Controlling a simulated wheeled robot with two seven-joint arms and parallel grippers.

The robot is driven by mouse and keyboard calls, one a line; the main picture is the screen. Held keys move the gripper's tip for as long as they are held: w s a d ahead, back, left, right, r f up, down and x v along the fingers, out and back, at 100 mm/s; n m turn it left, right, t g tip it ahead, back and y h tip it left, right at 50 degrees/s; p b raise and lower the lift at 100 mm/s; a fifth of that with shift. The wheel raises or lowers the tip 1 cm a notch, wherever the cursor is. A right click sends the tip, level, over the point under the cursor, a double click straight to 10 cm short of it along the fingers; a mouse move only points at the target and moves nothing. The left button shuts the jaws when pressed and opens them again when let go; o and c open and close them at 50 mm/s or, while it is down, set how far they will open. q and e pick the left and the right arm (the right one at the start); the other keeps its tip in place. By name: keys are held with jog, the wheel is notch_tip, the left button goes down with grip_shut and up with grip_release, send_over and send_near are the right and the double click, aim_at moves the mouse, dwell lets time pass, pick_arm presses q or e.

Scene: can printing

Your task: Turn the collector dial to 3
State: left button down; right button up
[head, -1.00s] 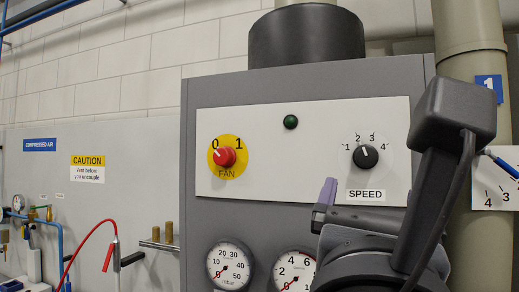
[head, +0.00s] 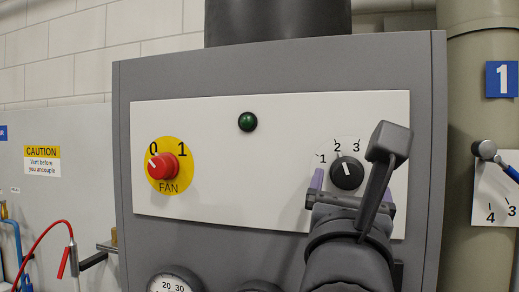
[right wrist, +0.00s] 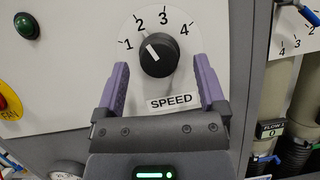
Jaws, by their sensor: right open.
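The collector dial is a black round knob (head: 347,173) above the SPEED label, on a white panel with a printed scale from 1 to 4. It also shows in the right wrist view (right wrist: 158,55). Its white pointer line leans up and left, roughly towards 2. My right gripper (head: 351,186) is open in front of the dial. In the right wrist view its purple fingers (right wrist: 160,82) stand on either side of the knob, with gaps visible on both sides. Whether the fingertips reach the knob's depth is hard to tell. My left gripper is out of view.
A red FAN knob (head: 162,167) on a yellow disc sits left on the same panel, pointing near 0. A green lamp (head: 248,122) is above. A blue-handled lever (head: 487,151) stands at the right by the pipe. Gauges are below the panel.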

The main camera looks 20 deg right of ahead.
jog(key=shift+x, duration=0.95)
jog(key=shift+s+a, duration=0.15)
jog(key=shift+a, duration=0.05)
jog(key=shift+d+f, duration=0.1)
jog(key=shift+d, duration=0.05)
jog(key=c, duration=0.6)
grip_shut()
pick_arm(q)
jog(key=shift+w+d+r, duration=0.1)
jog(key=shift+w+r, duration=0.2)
